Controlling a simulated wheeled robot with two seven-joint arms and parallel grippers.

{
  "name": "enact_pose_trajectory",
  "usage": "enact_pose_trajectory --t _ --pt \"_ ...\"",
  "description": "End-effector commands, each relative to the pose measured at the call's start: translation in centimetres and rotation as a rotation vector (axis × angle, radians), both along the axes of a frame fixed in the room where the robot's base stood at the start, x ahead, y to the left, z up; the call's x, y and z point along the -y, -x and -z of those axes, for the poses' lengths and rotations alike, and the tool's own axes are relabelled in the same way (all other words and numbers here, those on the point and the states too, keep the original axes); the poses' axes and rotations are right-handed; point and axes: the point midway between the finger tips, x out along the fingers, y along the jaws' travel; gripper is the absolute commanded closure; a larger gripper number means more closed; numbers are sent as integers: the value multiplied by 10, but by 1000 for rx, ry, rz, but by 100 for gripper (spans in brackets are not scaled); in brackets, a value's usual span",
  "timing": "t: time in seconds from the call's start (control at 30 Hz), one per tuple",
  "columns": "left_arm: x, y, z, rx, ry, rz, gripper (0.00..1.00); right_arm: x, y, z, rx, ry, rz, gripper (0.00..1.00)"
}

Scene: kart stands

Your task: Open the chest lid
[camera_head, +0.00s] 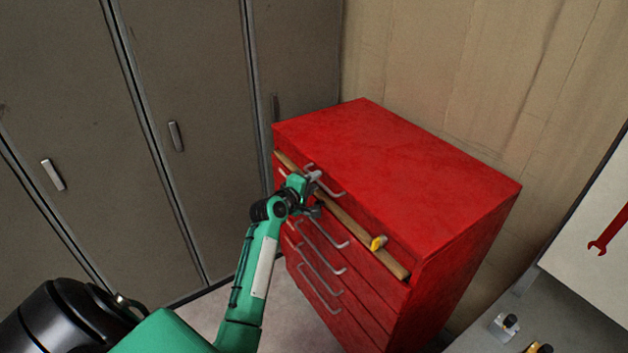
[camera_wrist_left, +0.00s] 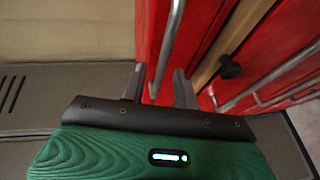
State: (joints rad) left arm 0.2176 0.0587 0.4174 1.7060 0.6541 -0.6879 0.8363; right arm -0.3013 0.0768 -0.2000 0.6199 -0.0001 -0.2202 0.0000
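The red chest (camera_head: 400,165) stands against the wall with its lid (camera_head: 395,160) down. A metal handle (camera_head: 331,189) sits on the front just below the top, above a wooden strip (camera_head: 345,220). My left gripper (camera_head: 314,190) is at the chest front by this handle and partly covers it. In the left wrist view, the two fingers (camera_wrist_left: 160,78) are apart, with the handle bar (camera_wrist_left: 170,45) showing between them. I cannot tell whether they touch the bar. My right gripper is not in view.
Several drawers with metal handles (camera_head: 322,258) are below the strip. A yellow piece (camera_head: 378,242) is on the strip. Grey lockers (camera_head: 200,90) stand at left. A grey surface (camera_head: 500,310) with small items is at lower right. Space above the chest is clear.

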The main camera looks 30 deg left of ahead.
Motion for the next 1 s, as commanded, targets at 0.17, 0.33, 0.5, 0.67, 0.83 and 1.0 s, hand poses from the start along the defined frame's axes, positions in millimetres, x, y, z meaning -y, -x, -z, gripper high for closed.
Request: enact_pose_trajectory --t 0.17,0.33,0.5,0.67,0.83,1.0 --pt "0 -6 1 1 0 -1 69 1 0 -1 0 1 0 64" --pt "0 -6 1 1 0 -1 69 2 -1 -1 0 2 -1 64" --pt "0 -6 1 1 0 -1 91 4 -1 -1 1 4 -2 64" --pt "0 -6 1 0 0 0 100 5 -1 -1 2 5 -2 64" --pt "0 -7 0 0 0 0 100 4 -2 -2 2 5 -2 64" --pt "0 -16 -12 2 0 0 100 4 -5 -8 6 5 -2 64"
